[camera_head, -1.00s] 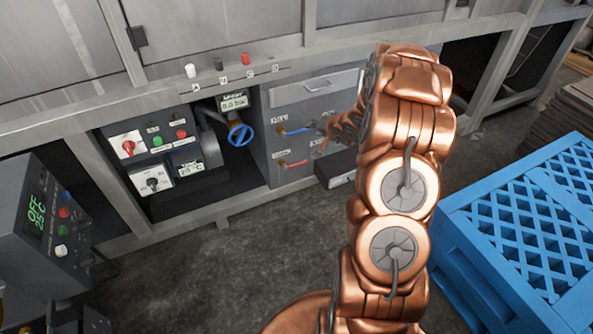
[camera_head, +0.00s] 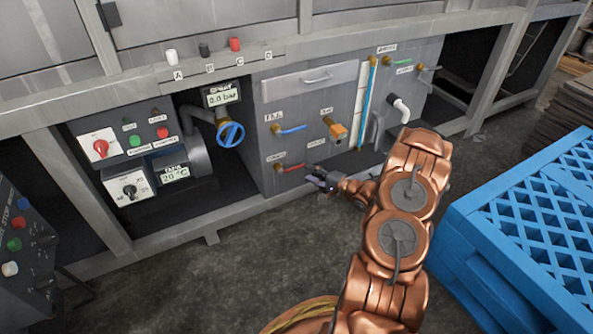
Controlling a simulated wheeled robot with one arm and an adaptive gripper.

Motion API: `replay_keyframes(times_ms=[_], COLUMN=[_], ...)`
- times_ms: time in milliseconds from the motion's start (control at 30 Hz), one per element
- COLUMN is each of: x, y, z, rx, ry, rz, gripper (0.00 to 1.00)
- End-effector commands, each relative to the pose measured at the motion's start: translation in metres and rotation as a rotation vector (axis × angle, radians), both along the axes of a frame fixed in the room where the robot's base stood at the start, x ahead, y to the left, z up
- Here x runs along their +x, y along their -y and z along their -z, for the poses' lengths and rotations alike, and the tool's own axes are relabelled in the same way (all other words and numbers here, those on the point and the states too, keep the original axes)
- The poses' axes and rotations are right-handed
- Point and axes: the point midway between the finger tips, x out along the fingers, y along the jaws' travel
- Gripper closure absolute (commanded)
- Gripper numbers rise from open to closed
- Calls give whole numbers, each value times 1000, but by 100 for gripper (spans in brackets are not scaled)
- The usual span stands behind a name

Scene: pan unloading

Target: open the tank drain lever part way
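The grey valve panel carries a blue lever (camera_head: 292,129) under a label that looks like FILL. An orange-yellow valve (camera_head: 337,130) sits to its right, and a red lever (camera_head: 291,168) sits lower left. The small labels over these last two are too blurred to read, so I cannot tell which is the tank drain lever. My gripper (camera_head: 316,177) is low in front of the panel, just right of the red lever's tip. Its dark fingers are too small to show whether they are apart, and I cannot tell whether they touch the lever.
A blue handwheel (camera_head: 231,134) and a control box with a red switch (camera_head: 101,148) are at the left. The floor in front is clear.

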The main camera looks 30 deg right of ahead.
Motion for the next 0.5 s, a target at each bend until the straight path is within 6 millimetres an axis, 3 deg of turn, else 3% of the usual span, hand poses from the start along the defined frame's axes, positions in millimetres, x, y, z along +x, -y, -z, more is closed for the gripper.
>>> replay_keyframes(times_ms=[500], x=[57], y=[-18], z=[12], rx=[-5], ry=[-2], rz=[0], gripper=[62])
